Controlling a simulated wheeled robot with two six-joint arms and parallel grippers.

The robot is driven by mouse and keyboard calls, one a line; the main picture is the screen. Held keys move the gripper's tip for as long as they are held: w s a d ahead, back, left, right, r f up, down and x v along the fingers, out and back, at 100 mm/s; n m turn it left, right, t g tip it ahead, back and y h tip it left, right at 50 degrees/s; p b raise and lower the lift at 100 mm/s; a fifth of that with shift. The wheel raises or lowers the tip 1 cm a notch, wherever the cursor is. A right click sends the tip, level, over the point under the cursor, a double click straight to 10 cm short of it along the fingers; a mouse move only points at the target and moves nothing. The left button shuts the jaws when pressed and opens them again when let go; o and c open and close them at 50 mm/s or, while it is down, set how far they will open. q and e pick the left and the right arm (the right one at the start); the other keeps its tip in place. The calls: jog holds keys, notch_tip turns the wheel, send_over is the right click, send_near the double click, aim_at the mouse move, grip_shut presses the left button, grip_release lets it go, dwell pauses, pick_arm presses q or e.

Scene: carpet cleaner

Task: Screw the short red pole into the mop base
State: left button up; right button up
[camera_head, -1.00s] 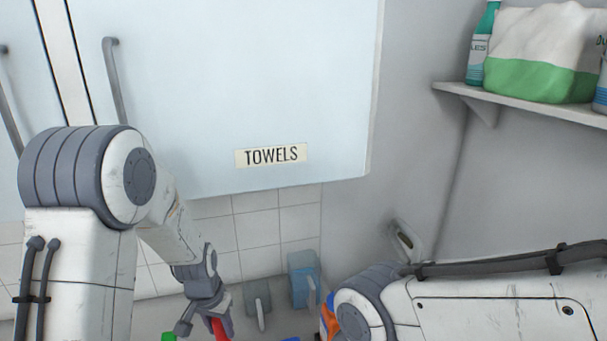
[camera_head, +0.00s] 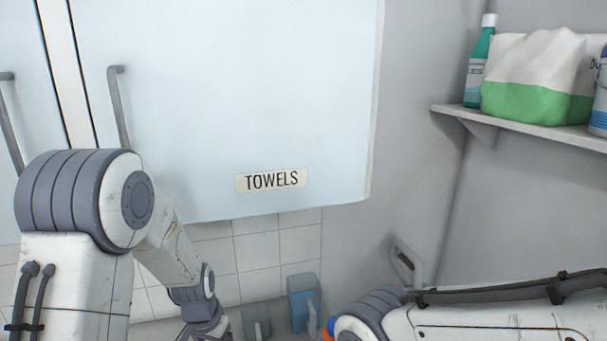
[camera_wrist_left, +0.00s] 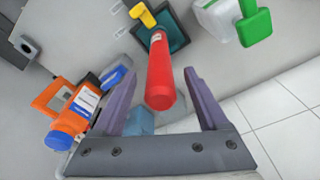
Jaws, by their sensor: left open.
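My left gripper (camera_wrist_left: 160,76) is open in the left wrist view, with its two purple-grey fingers apart. A short red pole (camera_wrist_left: 160,80) shows between the fingers, its rounded end towards the camera. I cannot tell whether a finger touches it. I cannot make out the mop base. In the head view my left arm's wrist shows at the bottom edge, with the fingers cut off. My right arm comes in from the right, its gripper hidden.
The towels cabinet (camera_head: 240,100) hangs above. A blue container (camera_head: 302,300) is against the tiles; a shelf (camera_head: 520,125) holds supplies at right.

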pick_arm(q)
jog(key=shift+s+r+p, duration=0.15)
jog(key=shift+r+p, duration=2.8)
jog(key=shift+r, duration=1.1)
jog(key=shift+f, duration=0.1)
jog(key=shift+d, duration=0.15)
jog(key=s+d+f+m+b, duration=0.2)
jog(key=s+d+b, duration=0.7)
jog(key=d+b, duration=0.15)
jog(key=s+d+f+m+g+b, duration=0.1)
jog(key=s+b, duration=0.5)
jog(key=s, duration=0.8)
jog(key=shift+d+f+m+h+b, duration=0.35)
jog(key=shift+d+f+m, duration=0.45)
jog(key=shift+d, duration=0.4)
